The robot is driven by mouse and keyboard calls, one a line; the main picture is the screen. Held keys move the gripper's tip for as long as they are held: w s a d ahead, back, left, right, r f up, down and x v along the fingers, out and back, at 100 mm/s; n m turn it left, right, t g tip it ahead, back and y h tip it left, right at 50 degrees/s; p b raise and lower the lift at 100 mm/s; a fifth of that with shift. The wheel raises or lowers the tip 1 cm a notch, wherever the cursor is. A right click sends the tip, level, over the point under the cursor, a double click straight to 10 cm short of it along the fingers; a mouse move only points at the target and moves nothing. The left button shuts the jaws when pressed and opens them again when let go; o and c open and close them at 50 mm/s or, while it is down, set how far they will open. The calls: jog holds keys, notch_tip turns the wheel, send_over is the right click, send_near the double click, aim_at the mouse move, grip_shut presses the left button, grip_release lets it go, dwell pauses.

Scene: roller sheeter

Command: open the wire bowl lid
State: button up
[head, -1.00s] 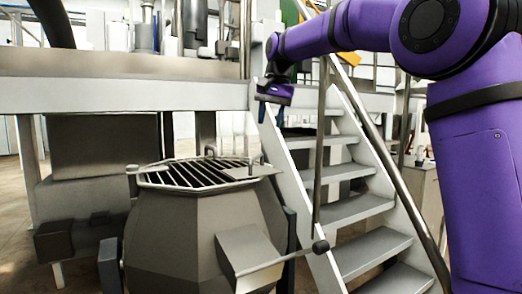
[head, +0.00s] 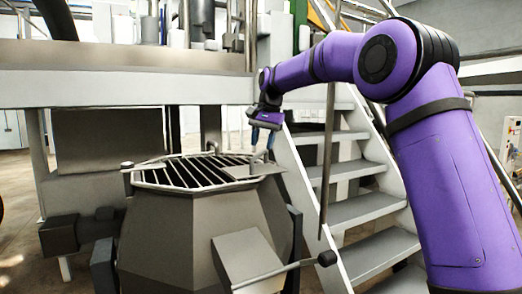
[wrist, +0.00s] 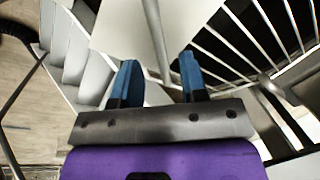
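The wire bowl lid (head: 190,173) is a grille of metal bars lying flat over the top of the grey faceted bowl (head: 165,235). A flat plate (head: 247,171) forms its right part, with an upright metal handle (head: 262,156) on it. My gripper (head: 262,143) is just above this handle, fingers pointing down. In the wrist view my gripper (wrist: 159,62) has its two blue fingers spread apart. The handle bar (wrist: 156,35) runs between them, with room on both sides. The lid's bars (wrist: 225,45) show at the right. Whether a finger touches the handle cannot be told.
White metal stairs (head: 340,175) with a handrail (head: 327,150) stand close to the right of the bowl. A raised platform (head: 130,85) runs behind it. A lever with a dark knob (head: 326,258) sticks out at the bowl's front right.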

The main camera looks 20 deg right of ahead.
jog(key=shift+w+a+f, duration=0.1)
jog(key=shift+a+f, duration=0.05)
jog(key=shift+f, duration=0.55)
jog(key=shift+w+a+f, duration=0.1)
jog(key=shift+f, duration=0.55)
jog(key=shift+s, duration=0.1)
grip_shut()
